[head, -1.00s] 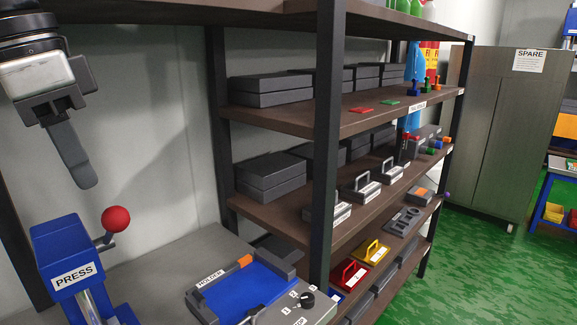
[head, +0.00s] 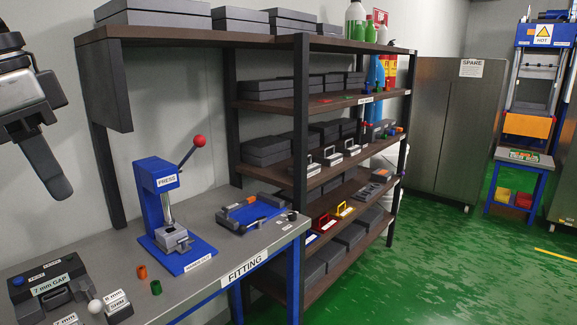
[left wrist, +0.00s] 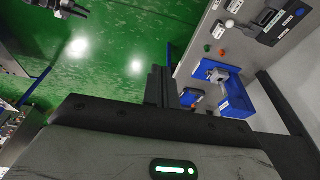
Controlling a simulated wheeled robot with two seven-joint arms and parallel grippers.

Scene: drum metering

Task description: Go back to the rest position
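My left gripper (head: 45,165) hangs at the left edge of the head view, its fingers pointing down, in the air above the bench and left of the blue press (head: 158,205). In the left wrist view its fingers (left wrist: 163,87) sit close together at the middle of the wide gripper body, with nothing visible between them. It touches nothing that I can see. My right gripper does not show in the head view. A dark, cut-off part at the top left of the left wrist view may belong to my right arm.
The grey fitting bench (head: 215,262) carries the press with its red knob, a blue holder (head: 250,215), a gap gauge (head: 45,285) and small orange and green rings. A loaded shelf rack (head: 300,105) stands beyond. A grey cabinet (head: 455,130) stands behind open green floor (head: 430,265).

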